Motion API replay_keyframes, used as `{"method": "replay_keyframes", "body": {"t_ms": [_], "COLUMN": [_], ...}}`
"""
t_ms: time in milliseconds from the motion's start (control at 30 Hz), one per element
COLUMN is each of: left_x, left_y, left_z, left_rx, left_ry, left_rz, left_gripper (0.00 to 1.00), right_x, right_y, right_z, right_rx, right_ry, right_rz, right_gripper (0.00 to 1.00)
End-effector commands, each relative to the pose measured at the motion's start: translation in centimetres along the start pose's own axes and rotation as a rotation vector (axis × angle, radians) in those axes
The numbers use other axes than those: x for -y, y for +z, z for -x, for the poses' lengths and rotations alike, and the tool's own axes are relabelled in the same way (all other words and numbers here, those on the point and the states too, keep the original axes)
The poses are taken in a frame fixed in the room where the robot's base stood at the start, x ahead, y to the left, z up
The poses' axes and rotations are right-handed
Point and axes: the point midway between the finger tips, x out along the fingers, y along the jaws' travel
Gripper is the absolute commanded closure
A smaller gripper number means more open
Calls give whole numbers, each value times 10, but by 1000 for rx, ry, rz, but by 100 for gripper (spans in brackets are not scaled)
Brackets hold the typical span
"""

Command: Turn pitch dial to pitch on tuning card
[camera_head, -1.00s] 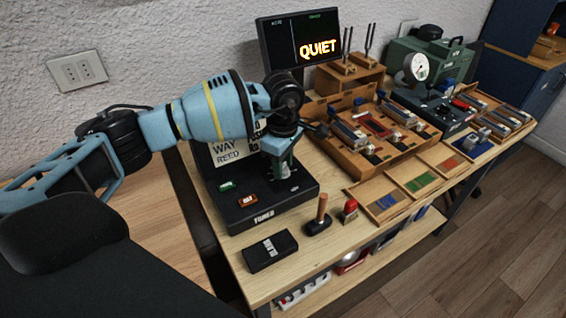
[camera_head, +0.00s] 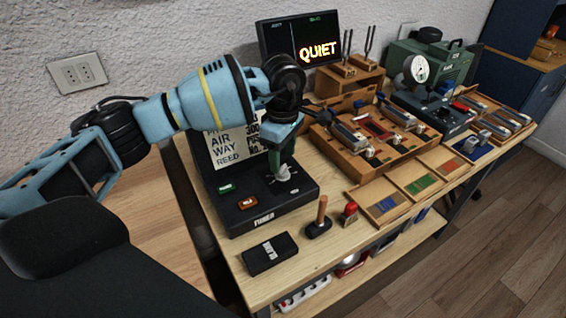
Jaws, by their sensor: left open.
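The pitch dial (camera_head: 283,173) is a pale knob on the right side of the black tuner box (camera_head: 248,220). My left gripper (camera_head: 281,160) comes down from above, open, with its fingertips at or just above the knob. I cannot tell whether it touches the knob. The monitor (camera_head: 311,45) behind reads "QUIET". My right gripper is not in view.
On the box sit a green button (camera_head: 227,188) and a red-brown button (camera_head: 247,202). In front lie a black block (camera_head: 270,253), a wooden-handled tool (camera_head: 320,216) and a red-topped piece (camera_head: 349,212). A wooden parts tray (camera_head: 350,160) stands close to the right.

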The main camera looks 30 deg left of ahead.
Motion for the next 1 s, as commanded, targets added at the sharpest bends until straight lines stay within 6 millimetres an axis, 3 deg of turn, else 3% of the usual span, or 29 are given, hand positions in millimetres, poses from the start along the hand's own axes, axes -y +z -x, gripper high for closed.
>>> {"method": "replay_keyframes", "body": {"t_ms": [100,300,1000], "left_x": [0,0,0], "left_y": [0,0,0], "left_z": [19,36,38], "left_rx": [0,0,0], "left_ry": [3,1,0], "left_rz": [-1,-1,-1], "left_gripper": [46,46,46], "right_x": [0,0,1], "right_y": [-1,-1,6], "right_z": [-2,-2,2], "right_rx": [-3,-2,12], "right_ry": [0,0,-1], "right_rz": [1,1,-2], "right_gripper": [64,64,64]}}
